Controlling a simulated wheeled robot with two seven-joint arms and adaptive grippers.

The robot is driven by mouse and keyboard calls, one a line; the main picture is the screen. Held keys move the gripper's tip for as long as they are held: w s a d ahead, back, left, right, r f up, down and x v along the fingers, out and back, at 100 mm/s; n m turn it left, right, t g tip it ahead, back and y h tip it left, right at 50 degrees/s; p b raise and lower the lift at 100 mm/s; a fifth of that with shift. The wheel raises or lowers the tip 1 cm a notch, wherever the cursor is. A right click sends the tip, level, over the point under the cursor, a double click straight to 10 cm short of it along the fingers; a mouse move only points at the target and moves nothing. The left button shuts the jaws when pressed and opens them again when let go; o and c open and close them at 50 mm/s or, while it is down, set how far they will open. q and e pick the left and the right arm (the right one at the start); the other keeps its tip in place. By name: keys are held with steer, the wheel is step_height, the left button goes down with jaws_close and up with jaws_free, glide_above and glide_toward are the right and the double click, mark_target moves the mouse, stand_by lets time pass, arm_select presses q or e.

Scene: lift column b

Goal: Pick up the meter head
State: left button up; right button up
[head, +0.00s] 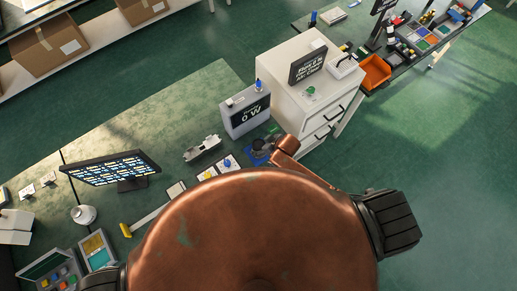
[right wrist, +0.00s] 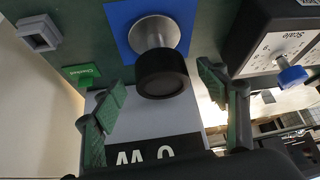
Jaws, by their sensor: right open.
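The meter head, a black cylinder on a metal stem with a round base, stands on a blue square pad (right wrist: 125,14). Its black end (right wrist: 162,82) faces the camera in the right wrist view. In the head view it is small and partly hidden, over the blue pad (head: 258,159). My right gripper (right wrist: 161,77) is open, one finger on each side of the black cylinder, with visible gaps and no clear contact. In the head view the right gripper is hard to make out beside the copper-coloured arm link. My left gripper is not in view.
A grey meter box (head: 245,112) with a "0 W" display stands just behind the pad. A white drawer cabinet (head: 290,90) is to its right.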

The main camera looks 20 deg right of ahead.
steer(key=shift+x, duration=1.7)
steer(key=shift+s, duration=0.2)
steer(key=shift+c, duration=0.4)
jaws_close()
steer(key=shift+w, duration=0.1)
